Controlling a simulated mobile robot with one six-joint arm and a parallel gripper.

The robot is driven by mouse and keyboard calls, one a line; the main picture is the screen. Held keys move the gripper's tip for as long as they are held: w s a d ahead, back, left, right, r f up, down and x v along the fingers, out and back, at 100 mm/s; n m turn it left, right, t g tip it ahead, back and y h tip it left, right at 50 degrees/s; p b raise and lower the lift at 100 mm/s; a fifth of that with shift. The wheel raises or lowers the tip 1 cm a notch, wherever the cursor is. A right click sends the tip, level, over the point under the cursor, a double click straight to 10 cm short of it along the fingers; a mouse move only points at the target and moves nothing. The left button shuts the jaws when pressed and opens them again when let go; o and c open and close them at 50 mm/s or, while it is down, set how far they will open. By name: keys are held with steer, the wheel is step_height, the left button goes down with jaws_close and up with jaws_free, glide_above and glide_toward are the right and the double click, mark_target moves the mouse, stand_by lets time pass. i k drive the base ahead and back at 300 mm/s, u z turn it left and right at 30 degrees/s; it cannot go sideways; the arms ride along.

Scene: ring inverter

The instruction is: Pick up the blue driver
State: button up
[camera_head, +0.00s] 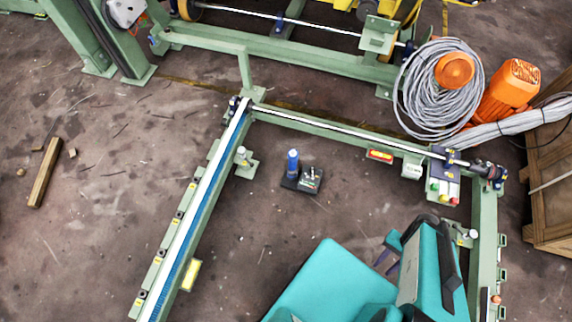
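The blue driver (293,162) appears as a short upright blue cylinder. It stands at the left end of a small dark holder (304,184) on the floor, near the middle of the head view. A small grey metal piece sits at the holder's right end. My teal arm and body parts fill the lower middle, to the right of and below the driver. Nothing of mine touches the driver.
A green frame with a rail (195,205) runs left of the holder, and a green beam (330,129) lies behind it. Floor around the holder is clear.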

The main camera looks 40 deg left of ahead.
mark_target(292, 168)
steer(key=u, duration=5.25)
steer(key=i, duration=0.1)
steer(key=z, duration=3.6)
steer(key=k, duration=0.9)
steer(key=z, duration=0.1)
steer(key=i, duration=0.7)
